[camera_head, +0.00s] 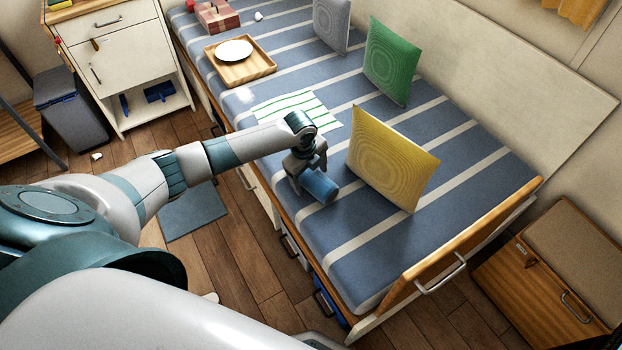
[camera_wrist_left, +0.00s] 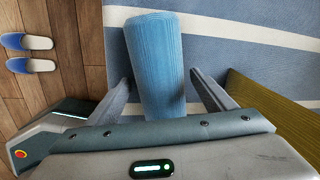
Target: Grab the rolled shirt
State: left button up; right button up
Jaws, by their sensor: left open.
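The rolled shirt is a blue ribbed cylinder (camera_head: 318,187) on the blue and white striped bed, near its front edge and left of the yellow cushion. In the left wrist view the roll (camera_wrist_left: 155,62) stands lengthwise between the fingers. My left gripper (camera_head: 308,180) is over the roll, its jaws open on either side. In the left wrist view the left gripper (camera_wrist_left: 160,84) shows a finger on each side of the roll; a gap shows at least on the right. The lower end of the roll is hidden by the gripper body. My right gripper is not in view.
A yellow cushion (camera_head: 393,160) stands close right of the roll; a green cushion (camera_head: 391,61) and a grey one (camera_head: 332,22) are farther back. A wooden tray (camera_head: 262,70) with a white plate (camera_head: 234,50) lies on the bed (camera_head: 365,262). Slippers (camera_wrist_left: 28,65) are on the floor.

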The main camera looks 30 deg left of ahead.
aim_at(311, 172)
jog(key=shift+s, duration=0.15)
pick_arm(q)
jog(key=c, duration=1.2)
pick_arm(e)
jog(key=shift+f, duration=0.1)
pick_arm(q)
jog(key=shift+r, duration=0.1)
jog(key=shift+c, duration=0.2)
